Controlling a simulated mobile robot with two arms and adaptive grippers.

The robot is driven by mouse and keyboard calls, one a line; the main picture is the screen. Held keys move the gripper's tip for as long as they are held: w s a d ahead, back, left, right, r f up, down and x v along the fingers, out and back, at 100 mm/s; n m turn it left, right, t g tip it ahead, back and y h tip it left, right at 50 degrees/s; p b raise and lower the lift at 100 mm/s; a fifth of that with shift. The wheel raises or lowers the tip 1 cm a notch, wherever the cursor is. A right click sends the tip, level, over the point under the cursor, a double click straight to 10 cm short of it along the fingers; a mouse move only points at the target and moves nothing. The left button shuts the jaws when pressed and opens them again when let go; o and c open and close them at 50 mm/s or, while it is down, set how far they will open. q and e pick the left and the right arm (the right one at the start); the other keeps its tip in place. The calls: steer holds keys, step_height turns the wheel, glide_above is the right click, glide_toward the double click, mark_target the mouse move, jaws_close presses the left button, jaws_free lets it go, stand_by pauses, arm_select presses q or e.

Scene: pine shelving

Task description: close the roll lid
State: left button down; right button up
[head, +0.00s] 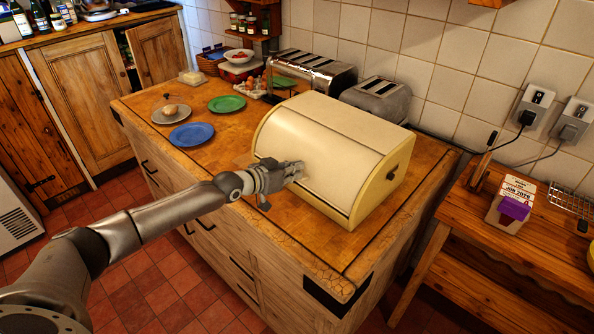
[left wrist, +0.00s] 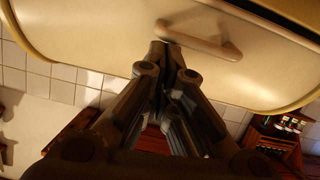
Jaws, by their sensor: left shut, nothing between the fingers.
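The cream roll-lid bread bin (head: 335,135) stands on the wooden island top. Its curved roll lid (head: 325,160) covers most of the front, with a dark line low along the front edge. In the left wrist view the lid (left wrist: 100,35) fills the top, with a bar handle (left wrist: 205,40) on it and a dark strip above at the upper right. My left gripper (head: 299,169) is shut and empty in front of the lid. In the left wrist view its fingertips (left wrist: 165,48) are beside the handle's left end; I cannot tell whether they touch it. My right gripper is not in view.
A toaster (head: 312,70) and a second metal appliance (head: 378,98) stand behind the bin. A blue plate (head: 191,134), a green plate (head: 227,103) and a grey plate (head: 171,114) lie to its left. A wooden side table (head: 480,225) is at the right.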

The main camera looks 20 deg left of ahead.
arm_select(q)
steer(key=shift+s+a+f, duration=0.1)
steer(key=shift+s+f, duration=0.15)
steer(key=shift+f, duration=0.3)
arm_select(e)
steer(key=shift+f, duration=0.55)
